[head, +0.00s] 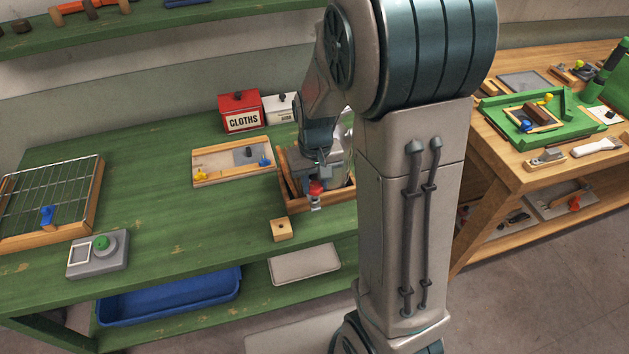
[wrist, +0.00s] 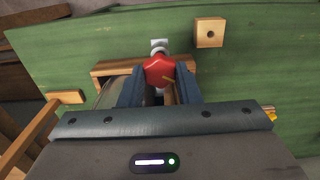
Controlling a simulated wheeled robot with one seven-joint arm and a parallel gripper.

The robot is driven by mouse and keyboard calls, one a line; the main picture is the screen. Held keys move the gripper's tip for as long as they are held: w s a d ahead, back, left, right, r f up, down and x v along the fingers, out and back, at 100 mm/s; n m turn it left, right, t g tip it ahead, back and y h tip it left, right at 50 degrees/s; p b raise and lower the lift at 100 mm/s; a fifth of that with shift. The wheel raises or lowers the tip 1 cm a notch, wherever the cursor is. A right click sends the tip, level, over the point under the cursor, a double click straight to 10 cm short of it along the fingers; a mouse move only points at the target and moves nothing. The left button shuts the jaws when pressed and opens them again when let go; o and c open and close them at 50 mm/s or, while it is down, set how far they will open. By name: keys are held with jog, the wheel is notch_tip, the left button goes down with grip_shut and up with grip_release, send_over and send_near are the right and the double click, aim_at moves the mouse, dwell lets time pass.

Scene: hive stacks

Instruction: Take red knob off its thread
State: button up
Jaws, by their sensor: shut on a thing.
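The red knob (wrist: 158,71) sits between the two fingers of my gripper (wrist: 160,90) in the wrist view. My gripper is shut on it. In the head view the red knob (head: 316,188) shows just below my gripper (head: 318,178), at the front side of a wooden box. A grey metal piece (head: 316,202) shows right under the knob; in the wrist view a pale metal part (wrist: 159,46) lies just beyond it. The thread itself is hidden, so I cannot tell whether the knob is still on it.
The wooden box (head: 303,207) stands on the green bench (head: 150,220). A small wooden block with a hole (head: 282,230) lies in front. A wooden board (head: 215,178), a red CLOTHS tin (head: 240,111), a wire rack (head: 30,205) and a grey button box (head: 98,262) stand around. The bench's middle is clear.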

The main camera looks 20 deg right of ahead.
jog(key=shift+r+p, duration=1.1)
jog(key=shift+r, duration=0.5)
notch_tip(320, 180, up, 10)
jog(key=p, duration=0.7)
dwell(0.7)
